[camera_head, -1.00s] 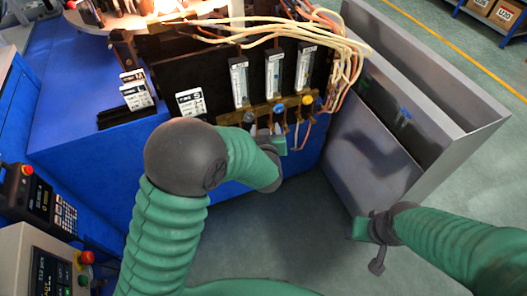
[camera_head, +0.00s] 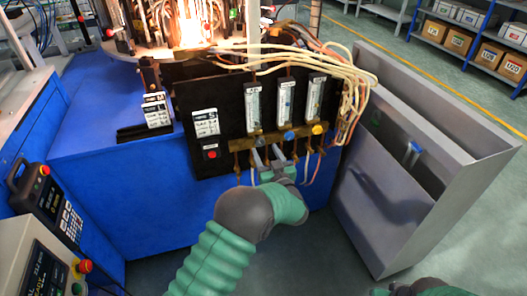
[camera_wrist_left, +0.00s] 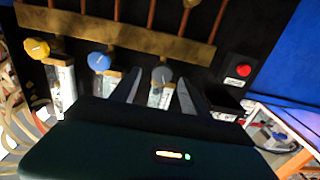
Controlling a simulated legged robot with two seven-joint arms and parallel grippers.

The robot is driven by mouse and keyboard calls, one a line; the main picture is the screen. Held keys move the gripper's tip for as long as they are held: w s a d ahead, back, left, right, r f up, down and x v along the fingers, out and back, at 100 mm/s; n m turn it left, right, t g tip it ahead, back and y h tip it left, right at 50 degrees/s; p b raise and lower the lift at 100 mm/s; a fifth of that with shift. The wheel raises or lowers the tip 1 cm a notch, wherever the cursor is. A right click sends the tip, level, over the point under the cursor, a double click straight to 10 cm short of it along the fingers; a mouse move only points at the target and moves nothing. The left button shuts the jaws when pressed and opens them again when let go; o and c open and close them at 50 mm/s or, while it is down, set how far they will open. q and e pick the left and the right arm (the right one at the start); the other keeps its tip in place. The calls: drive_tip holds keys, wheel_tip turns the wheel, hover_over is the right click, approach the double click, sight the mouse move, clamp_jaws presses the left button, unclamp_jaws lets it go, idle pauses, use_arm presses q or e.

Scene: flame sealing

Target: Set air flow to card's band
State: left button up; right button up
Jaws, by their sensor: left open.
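Three flow tubes stand on the black panel: a left one (camera_head: 253,106), a middle one (camera_head: 286,103) and a right one (camera_head: 315,97). A brass rail (camera_head: 270,141) below them carries a blue knob (camera_head: 289,135) and a yellow knob (camera_head: 317,129). The wrist view, upside down, also shows a grey knob (camera_wrist_left: 161,75). My left gripper (camera_head: 267,156) is open at the rail, its two fingers either side of the grey knob; contact is unclear. A printed card (camera_head: 206,123) is on the panel left of the tubes. Its print is too small to read. My right gripper's fingers are outside the frame.
A red button (camera_head: 212,154) sits below the card. More cards (camera_head: 156,110) stand in a black holder on the blue bench. Pale hoses (camera_head: 350,75) loop right of the tubes. A grey open cabinet (camera_head: 410,190) stands at the right. A glowing flame is behind the panel.

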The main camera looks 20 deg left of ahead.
sight(260, 144)
use_arm(q)
drive_tip(key=x, duration=0.3)
drive_tip(key=shift+a, duration=0.4)
drive_tip(key=shift+d, duration=0.15)
drive_tip(key=shift+c, duration=0.2)
drive_tip(key=shift+c, duration=1.2)
clamp_jaws()
